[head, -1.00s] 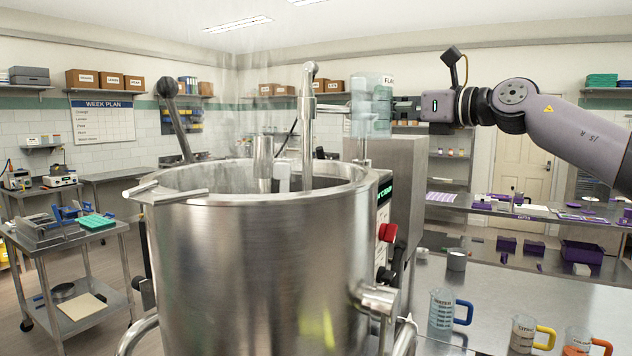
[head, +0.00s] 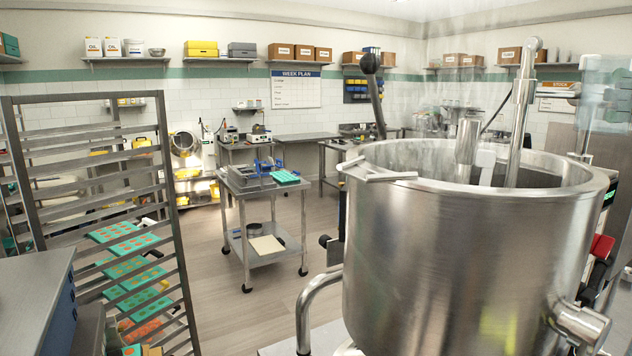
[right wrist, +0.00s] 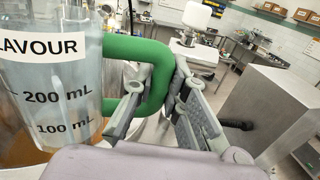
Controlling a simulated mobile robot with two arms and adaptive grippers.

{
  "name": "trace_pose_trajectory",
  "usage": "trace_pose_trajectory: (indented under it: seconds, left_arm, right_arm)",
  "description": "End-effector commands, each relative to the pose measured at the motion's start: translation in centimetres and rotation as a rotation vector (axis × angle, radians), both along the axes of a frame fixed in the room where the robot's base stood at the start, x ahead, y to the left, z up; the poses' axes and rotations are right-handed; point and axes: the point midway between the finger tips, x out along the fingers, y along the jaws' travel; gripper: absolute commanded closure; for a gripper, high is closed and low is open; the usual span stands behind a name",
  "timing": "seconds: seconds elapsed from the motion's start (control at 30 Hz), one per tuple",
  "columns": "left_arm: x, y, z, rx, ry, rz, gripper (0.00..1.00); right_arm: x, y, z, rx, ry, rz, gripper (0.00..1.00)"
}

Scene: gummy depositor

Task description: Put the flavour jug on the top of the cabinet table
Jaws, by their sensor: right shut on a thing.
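The flavour jug (right wrist: 45,75) is clear, with a "FLAVOUR" label, volume marks and a green handle (right wrist: 140,50). My right gripper (right wrist: 160,105) is shut on the handle in the right wrist view. A grey-topped table with a blue side (head: 35,285), probably the cabinet table, stands at the lower left of the head view. Only part of its top shows, and that part is bare. My left gripper is not in view.
The large steel kettle (head: 460,265) with its mixer and levers fills the right half of the head view. A tray rack (head: 165,225) stands behind the grey-topped table. A steel cart (head: 262,200) stands further back. Open floor lies between rack, cart and kettle.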

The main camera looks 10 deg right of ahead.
Motion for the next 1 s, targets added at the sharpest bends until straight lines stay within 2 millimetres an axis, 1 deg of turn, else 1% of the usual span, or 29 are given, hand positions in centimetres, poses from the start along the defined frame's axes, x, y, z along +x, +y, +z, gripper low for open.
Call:
trace_pose_trajectory:
  seconds: [0.03,0.5,0.67,0.7,0.73,0.87,1.0]
  left_arm:
    - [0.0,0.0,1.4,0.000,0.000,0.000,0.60]
    - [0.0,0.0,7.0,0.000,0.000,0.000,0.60]
    - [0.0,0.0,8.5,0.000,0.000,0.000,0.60]
    - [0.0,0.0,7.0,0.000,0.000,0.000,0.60]
    - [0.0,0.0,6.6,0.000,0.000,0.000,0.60]
    - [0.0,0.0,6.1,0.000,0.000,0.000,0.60]
    - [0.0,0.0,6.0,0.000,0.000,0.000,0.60]
  right_arm:
    - [0.5,-0.4,0.6,0.005,0.001,0.000,1.00]
    - [3.8,-2.7,0.7,0.002,-0.001,0.001,1.00]
    - [4.6,-3.4,0.5,0.002,-0.001,-0.001,1.00]
    - [4.5,-3.3,-0.9,0.000,-0.001,-0.001,1.00]
    - [4.5,-3.3,-1.2,-0.001,-0.001,-0.001,1.00]
    - [4.5,-3.3,-1.7,-0.001,-0.002,-0.001,1.00]
    - [4.5,-3.3,-1.8,-0.001,-0.002,-0.001,1.00]
